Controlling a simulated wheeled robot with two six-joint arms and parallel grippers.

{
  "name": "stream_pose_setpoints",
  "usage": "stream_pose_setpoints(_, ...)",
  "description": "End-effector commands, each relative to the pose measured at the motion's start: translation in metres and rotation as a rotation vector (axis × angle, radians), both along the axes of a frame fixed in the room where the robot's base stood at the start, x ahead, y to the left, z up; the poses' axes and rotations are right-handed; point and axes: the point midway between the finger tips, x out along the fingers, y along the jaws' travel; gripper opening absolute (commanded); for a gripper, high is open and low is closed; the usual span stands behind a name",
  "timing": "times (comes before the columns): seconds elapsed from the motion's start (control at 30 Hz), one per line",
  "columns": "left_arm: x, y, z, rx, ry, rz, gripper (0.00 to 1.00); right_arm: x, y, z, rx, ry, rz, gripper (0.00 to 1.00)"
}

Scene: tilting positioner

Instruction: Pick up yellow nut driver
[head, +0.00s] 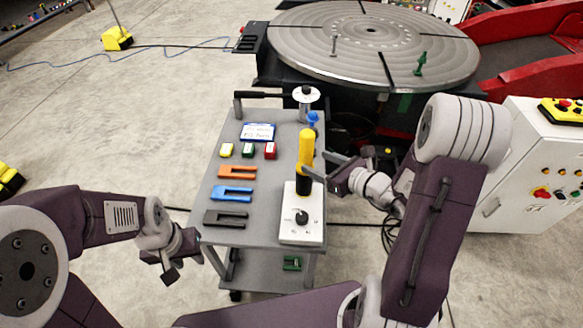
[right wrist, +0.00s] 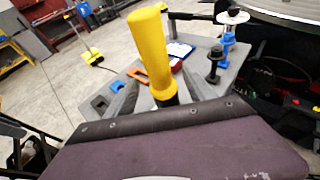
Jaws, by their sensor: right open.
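The yellow nut driver (head: 306,147) stands upright at the right side of the grey cart, its yellow handle above a black lower part. In the right wrist view the yellow handle (right wrist: 150,48) rises in the middle, with a finger on either side of its lower part. My right gripper (head: 314,170) is open at the driver, coming from the right; whether a finger touches it is unclear. The driver's lower end is hidden in the right wrist view. My left gripper (head: 172,266) hangs left of the cart, away from the driver; its jaw opening is unclear.
The cart top (head: 258,190) holds an orange block (head: 237,172), a blue block (head: 232,194), a dark block (head: 226,219), and a white box with a black knob (head: 302,228). A blue-handled tool (head: 312,119) stands behind the driver. The round positioner table (head: 365,40) is beyond.

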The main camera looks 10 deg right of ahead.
Motion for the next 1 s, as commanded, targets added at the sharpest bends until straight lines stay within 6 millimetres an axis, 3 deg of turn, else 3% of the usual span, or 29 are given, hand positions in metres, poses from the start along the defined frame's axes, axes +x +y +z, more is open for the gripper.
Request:
stream_pose_setpoints(0.57, 0.000, 0.000, 0.012, 0.000, 0.000, 0.000, 0.36, 0.037, 0.021, -0.015, 0.003, 0.001, -0.006, 0.63)
stream_pose_setpoints(0.8, 0.000, 0.000, 0.024, 0.000, 0.000, 0.000, 0.36, 0.067, 0.042, -0.031, 0.001, -0.001, -0.004, 0.63)
stream_pose_setpoints(1.0, 0.000, 0.000, 0.024, 0.000, 0.000, 0.000, 0.36, 0.072, 0.044, -0.035, 0.002, -0.001, -0.007, 0.63)
